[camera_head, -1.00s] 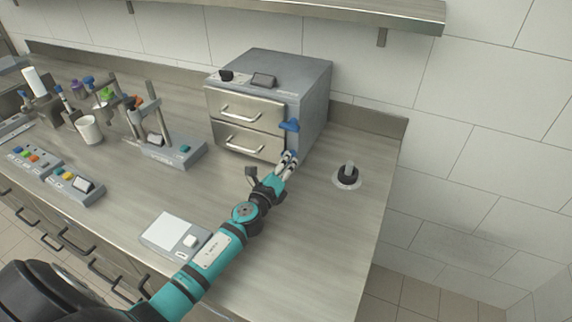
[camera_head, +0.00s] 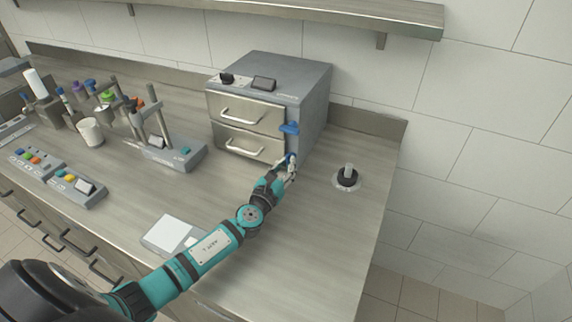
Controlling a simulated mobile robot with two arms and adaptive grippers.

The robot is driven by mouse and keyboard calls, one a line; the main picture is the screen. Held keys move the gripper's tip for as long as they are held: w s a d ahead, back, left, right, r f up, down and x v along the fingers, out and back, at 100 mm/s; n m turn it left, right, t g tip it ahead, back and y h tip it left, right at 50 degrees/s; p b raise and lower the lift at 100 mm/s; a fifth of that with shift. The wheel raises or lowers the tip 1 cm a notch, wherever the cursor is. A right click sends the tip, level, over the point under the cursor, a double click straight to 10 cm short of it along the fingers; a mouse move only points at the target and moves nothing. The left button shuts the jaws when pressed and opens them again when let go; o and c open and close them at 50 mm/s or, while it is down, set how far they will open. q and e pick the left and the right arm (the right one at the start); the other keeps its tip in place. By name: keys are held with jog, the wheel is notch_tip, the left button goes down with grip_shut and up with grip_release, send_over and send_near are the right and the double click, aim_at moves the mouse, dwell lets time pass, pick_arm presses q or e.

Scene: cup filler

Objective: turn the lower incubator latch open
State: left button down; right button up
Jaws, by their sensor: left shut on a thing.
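The incubator (camera_head: 308,92) is a grey box with two steel-fronted drawers, upper (camera_head: 246,112) and lower (camera_head: 250,142), each with a bar handle. Both drawers look shut. The blue upper latch (camera_head: 289,128) sits at the front right edge and lies about level. The blue lower latch (camera_head: 291,158) is below it, mostly hidden by my left gripper (camera_head: 288,167). My left gripper is shut on the lower latch at the lower right front corner. How far the latch is turned I cannot tell. My right gripper is not in view.
A black round fitting with a light stub (camera_head: 347,177) stands on the counter right of the incubator. A stand with a grey base (camera_head: 178,157) is to the left. A flat white-topped device (camera_head: 170,232) lies near my left arm. The front right counter is clear.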

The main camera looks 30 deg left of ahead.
pick_arm(q)
jog(key=shift+f+m, duration=0.15)
jog(key=shift+m, duration=0.45)
jog(key=c, duration=1.3)
grip_release()
jog(key=shift+c, duration=0.2)
jog(key=shift+s, duration=0.15)
jog(key=s, duration=1.1)
jog(key=shift+s+d, duration=0.35)
jog(key=shift+s, duration=0.05)
